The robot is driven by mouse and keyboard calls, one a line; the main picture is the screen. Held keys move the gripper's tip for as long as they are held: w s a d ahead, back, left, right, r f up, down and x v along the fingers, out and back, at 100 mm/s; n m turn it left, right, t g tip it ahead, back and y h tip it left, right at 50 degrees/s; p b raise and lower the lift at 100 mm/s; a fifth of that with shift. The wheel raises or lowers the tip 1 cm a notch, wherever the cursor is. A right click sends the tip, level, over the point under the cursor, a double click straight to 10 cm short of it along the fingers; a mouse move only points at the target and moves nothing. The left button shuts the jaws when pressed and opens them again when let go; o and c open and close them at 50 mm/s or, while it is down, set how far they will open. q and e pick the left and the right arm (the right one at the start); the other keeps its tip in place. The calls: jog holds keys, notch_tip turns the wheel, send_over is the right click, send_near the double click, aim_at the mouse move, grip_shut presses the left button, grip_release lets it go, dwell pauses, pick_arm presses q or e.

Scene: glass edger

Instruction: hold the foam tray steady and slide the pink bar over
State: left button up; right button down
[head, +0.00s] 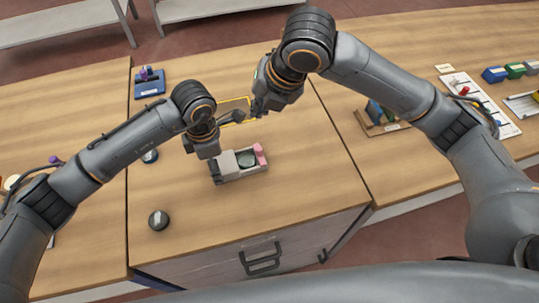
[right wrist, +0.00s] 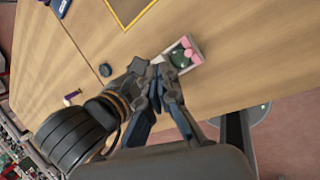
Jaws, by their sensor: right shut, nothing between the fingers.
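The grey foam tray (head: 232,178) lies on the middle table in the head view, with a dark green round piece (head: 246,158) in it. The pink bar (head: 260,154) stands at the tray's right end. My left gripper (head: 211,155) is at the tray's left end; its fingertips are hidden, so I cannot tell whether it touches. My right gripper (head: 256,109) is shut and empty, above the table and behind the tray, apart from the bar. In the right wrist view, the tray (right wrist: 197,62) shows beyond the right fingers (right wrist: 159,72), with pink and green inside.
A yellow-outlined area (head: 248,98) lies behind the tray. A wooden stand (head: 382,122) is on the right table. The tabletop right of the tray is clear.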

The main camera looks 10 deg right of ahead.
jog(key=w+f+m+t+y, duration=0.2)
jog(key=w+f+m+y, duration=0.2)
jog(key=m, duration=0.7)
jog(key=s+d+f+m+t+y, duration=0.1)
jog(key=s+f+m, duration=0.2)
jog(key=m, duration=0.4)
jog(key=s+d+f+m+t+y, duration=0.1)
jog(key=f+m, duration=0.3)
jog(key=m, duration=0.4)
jog(key=s+d+f+m+t+y, duration=0.1)
jog(key=s+d+f+m+t, duration=0.2)
jog(key=m, duration=0.4)
jog(key=shift+s+d+f+m+y, duration=0.15)
jog(key=shift+s+f+m+y, duration=0.25)
jog(key=shift+s, duration=0.4)
jog(key=s+d+m+t, duration=0.1)
jog(key=s+d+m, duration=0.1)
jog(key=m, duration=0.1)
jog(key=s+d+f+m+t+h, duration=0.1)
jog(key=s+d+m, duration=0.1)
jog(key=m, duration=0.1)
jog(key=s+d+m+t, duration=0.2)
jog(key=m, duration=0.2)
jog(key=shift+s+d+f+h, duration=0.2)
jog(key=shift+h, duration=0.1)
jog(key=shift+s+d+m, duration=0.25)
jog(key=shift+s+m, duration=0.05)
jog(key=shift+m, duration=0.2)
jog(key=shift+w+r, duration=0.1)
